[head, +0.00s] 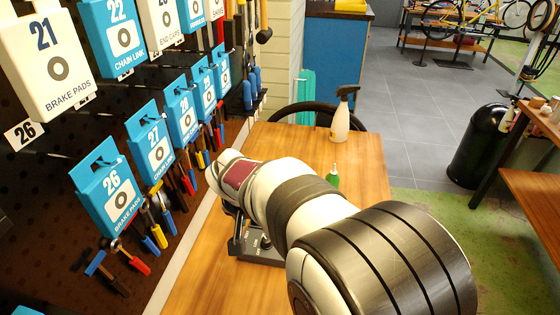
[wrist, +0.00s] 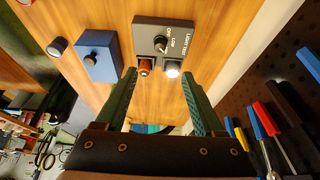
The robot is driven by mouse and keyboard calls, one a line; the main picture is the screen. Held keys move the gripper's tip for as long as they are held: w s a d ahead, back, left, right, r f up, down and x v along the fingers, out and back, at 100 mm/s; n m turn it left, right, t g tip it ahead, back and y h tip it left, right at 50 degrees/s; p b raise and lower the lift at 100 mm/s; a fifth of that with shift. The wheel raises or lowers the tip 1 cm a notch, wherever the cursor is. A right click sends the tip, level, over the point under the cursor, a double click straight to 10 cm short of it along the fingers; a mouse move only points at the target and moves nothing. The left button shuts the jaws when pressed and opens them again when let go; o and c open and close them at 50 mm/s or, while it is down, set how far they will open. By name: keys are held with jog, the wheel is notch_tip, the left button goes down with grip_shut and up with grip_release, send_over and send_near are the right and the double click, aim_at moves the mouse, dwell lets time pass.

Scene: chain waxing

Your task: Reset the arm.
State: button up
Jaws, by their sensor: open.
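In the wrist view my gripper (wrist: 159,77) is open, with its two dark green fingers apart and nothing between them. Beyond the fingertips is a dark grey control box (wrist: 165,37) with a rotary knob, an orange-red part and a lit white lamp. A gap to the box cannot be judged. In the head view my arm reaches over the wooden bench (head: 290,140), and its wrist is bent down beside the pegboard. My fingers are largely hidden behind the arm there. Part of a dark box shows under the arm.
A blue box with a black knob (wrist: 99,58) and a small dark cylinder (wrist: 57,46) stand on the bench. A spray bottle (head: 341,118) and a green-topped bottle (head: 333,177) stand beyond my arm. The tool-hung pegboard (head: 50,180) is close on the left.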

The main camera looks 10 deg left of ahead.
jog(key=s+d+r+m+g, duration=0.1)
jog(key=s+d+r, duration=0.15)
jog(key=d, duration=0.35)
jog(key=s+d+r+m+g, duration=0.1)
jog(key=s+d, duration=0.3)
jog(key=d, duration=0.2)
jog(key=s+d+m+g+y, duration=0.1)
jog(key=s+d, duration=0.3)
jog(key=s, duration=0.6)
jog(key=s+d+m+g, duration=0.1)
jog(key=s+d+m, duration=0.1)
jog(key=s, duration=0.8)
jog(key=shift+s+d+f+g+y, duration=0.3)
jog(key=shift+d+f+y, duration=0.1)
jog(key=shift+d, duration=0.5)
jog(key=shift+w+r, duration=0.1)
jog(key=shift+w, duration=0.1)
